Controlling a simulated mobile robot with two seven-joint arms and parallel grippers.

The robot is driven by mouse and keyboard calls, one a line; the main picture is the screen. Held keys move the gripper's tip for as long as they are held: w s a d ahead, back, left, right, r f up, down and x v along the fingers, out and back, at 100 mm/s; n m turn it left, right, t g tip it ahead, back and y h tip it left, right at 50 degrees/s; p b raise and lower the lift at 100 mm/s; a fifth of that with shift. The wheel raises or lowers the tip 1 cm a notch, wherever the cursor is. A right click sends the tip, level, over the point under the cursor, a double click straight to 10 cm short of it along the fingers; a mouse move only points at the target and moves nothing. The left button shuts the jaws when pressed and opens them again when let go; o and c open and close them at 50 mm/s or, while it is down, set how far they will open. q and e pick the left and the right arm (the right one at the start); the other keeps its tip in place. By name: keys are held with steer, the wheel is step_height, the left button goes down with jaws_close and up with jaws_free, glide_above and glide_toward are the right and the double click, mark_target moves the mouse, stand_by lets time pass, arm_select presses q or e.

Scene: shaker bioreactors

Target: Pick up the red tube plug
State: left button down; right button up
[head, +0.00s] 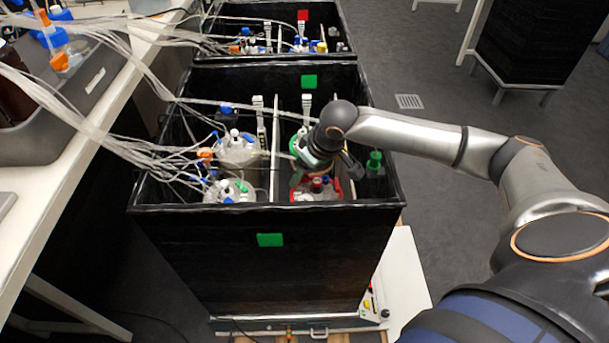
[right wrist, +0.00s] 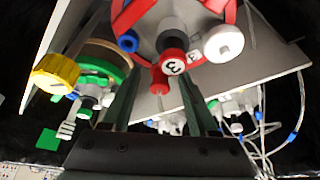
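A red plug with a white "3" label (right wrist: 173,62) sits on a bioreactor lid with a red rim (right wrist: 231,20) in the right wrist view. A smaller red piece (right wrist: 160,82) shows just beside it. My right gripper (right wrist: 158,77) is open, its two dark fingers spread toward the red plug, with nothing clearly held. In the head view, my right gripper (head: 302,172) hangs over the right half of the black box, above the red-rimmed bioreactor (head: 318,195); its fingers are small there. My left gripper is not in view.
The black open box (head: 200,225) has a thin divider (head: 275,150) and other bioreactors (head: 238,150) with tubes on its left side. A white plug (right wrist: 222,44) and a blue plug (right wrist: 128,41) flank the red one.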

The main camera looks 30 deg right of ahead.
jaws_close()
stand_by(0.5)
steer(key=shift+r, duration=0.15)
